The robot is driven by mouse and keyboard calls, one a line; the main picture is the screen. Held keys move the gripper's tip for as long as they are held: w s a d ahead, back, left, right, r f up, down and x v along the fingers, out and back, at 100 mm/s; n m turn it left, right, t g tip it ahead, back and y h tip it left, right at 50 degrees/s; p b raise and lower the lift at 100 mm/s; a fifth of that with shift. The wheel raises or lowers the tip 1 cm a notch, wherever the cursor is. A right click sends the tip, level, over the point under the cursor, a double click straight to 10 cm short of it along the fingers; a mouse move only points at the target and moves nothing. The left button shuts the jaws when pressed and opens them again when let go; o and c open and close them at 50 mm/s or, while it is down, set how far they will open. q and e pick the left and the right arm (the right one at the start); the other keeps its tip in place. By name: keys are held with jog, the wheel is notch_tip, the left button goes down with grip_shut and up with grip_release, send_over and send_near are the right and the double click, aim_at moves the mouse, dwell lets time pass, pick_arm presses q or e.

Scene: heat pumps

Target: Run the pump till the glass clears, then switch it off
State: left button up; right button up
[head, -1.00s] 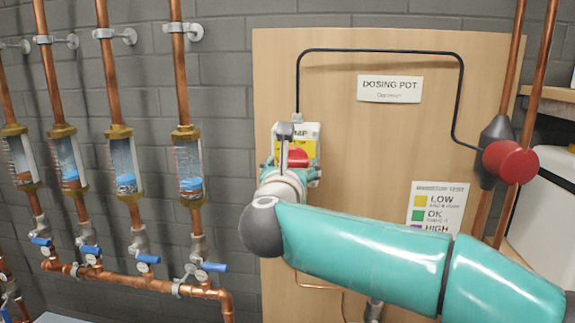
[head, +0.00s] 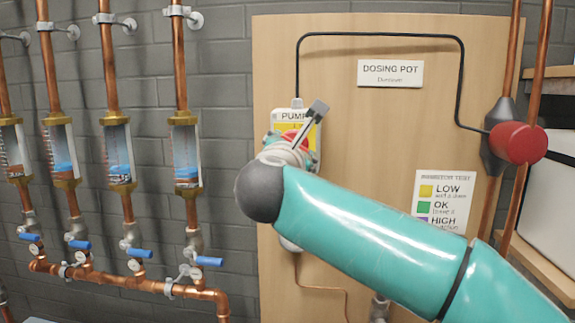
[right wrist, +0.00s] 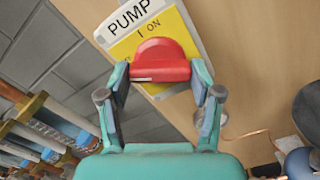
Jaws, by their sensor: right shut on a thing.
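The pump switch is a yellow plate marked PUMP (head: 292,118) on the wooden board, with a red knob (right wrist: 160,62) at its middle. In the right wrist view "I ON" shows above the knob, and the plate is tilted. My right gripper (right wrist: 160,80) is shut on the red knob, one finger at each side. In the head view its arm hides much of the switch. Several sight glasses (head: 186,157) stand on copper pipes at left, with blue and whitish content inside. I cannot tell how clear they are. My left gripper is not in view.
A DOSING POT sign (head: 390,74) and a LOW/OK/HIGH chart (head: 443,200) are on the board (head: 350,150). A red-capped fitting (head: 518,143) sits on the right pipes. Blue-handled valves (head: 208,261) are below the glasses.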

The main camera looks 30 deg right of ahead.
jog(key=m+b, duration=0.5)
jog(key=m, duration=0.1)
jog(key=shift+f, duration=0.1)
dwell(0.3)
jog(key=m+b, duration=0.4)
jog(key=m, duration=0.1)
jog(key=shift+f+m, duration=0.15)
jog(key=shift+m, duration=0.15)
jog(key=o, duration=1.4)
jog(key=shift+r, duration=0.2)
jog(key=shift+c, duration=0.2)
